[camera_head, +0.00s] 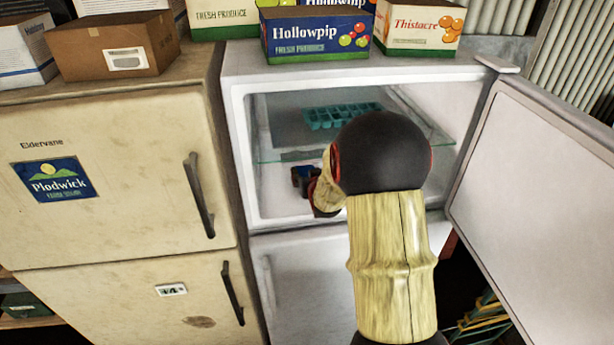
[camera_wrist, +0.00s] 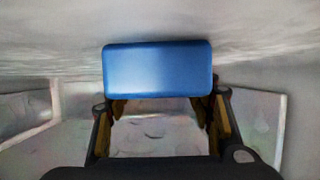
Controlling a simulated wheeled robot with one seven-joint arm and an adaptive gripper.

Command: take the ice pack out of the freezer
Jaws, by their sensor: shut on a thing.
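The ice pack (camera_wrist: 157,70) is a blue rounded block in the wrist view, held between the fingertips of my gripper (camera_wrist: 158,105). My gripper is shut on it. In the head view my arm reaches into the open upper compartment of the white freezer (camera_head: 240,150). There, my gripper (camera_head: 305,180) is below the glass shelf, and a small dark blue part of the ice pack shows at it. My arm hides most of the gripper and the right part of the compartment. The freezer door (camera_head: 545,180) stands wide open to the right.
A teal ice cube tray (camera_head: 342,116) lies on the glass shelf (camera_head: 285,156) above my gripper. Several produce boxes (camera_head: 318,35) stand on top of the freezer. A cream fridge (camera_head: 110,150) with its doors shut stands close on the left.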

